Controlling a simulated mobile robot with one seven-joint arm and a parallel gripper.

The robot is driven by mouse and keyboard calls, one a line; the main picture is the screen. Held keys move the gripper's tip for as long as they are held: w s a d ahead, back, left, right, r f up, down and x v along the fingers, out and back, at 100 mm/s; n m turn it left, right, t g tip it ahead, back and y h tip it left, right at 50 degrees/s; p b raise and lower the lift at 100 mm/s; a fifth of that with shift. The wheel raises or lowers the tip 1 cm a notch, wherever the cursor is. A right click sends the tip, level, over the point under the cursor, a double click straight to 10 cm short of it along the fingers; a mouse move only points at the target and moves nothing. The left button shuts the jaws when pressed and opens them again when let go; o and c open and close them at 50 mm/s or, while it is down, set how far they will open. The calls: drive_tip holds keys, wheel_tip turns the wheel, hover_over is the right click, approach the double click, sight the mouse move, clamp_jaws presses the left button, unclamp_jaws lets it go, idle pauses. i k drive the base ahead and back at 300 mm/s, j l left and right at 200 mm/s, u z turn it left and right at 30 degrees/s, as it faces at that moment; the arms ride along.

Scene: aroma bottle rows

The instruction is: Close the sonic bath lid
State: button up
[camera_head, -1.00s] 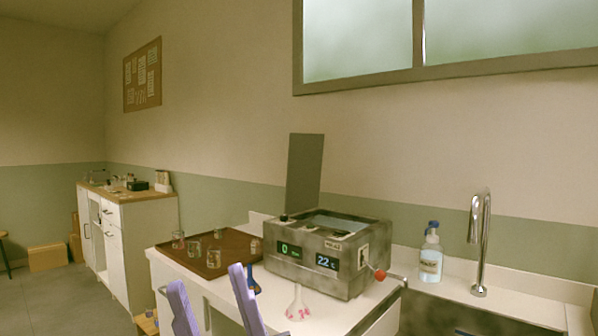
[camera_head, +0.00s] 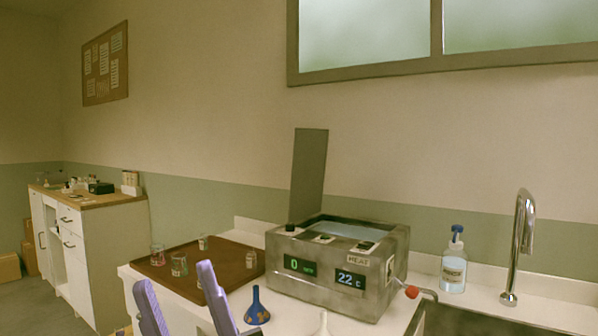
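The sonic bath (camera_head: 322,288) is a grey, stained metal box on the white counter. Its front has a green "0" display and a "22" display, and its open top shows a pale bluish inside. The lid (camera_head: 309,170) is a flat grey-green panel standing nearly upright at the bath's back left, so the bath is open. A lever with a red knob (camera_head: 411,292) sticks out at the right side. My gripper (camera_head: 174,275) shows as two purple fingers at the bottom left, spread apart with nothing seen between them. It is in front and left of the bath, apart from the lid.
A brown tray (camera_head: 222,256) with several small glass jars lies left of the bath. A blue funnel (camera_head: 256,308) and a white flask (camera_head: 323,325), cut off below, stand in front. A soap bottle (camera_head: 454,266), tap (camera_head: 520,240) and sink are at right.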

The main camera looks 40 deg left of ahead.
sight(309, 159)
drive_tip(key=j, duration=1.05)
drive_tip(key=j+z, duration=0.15)
drive_tip(key=j, duration=1.9)
drive_tip(key=k+j+z, duration=0.1)
drive_tip(key=j, duration=0.95)
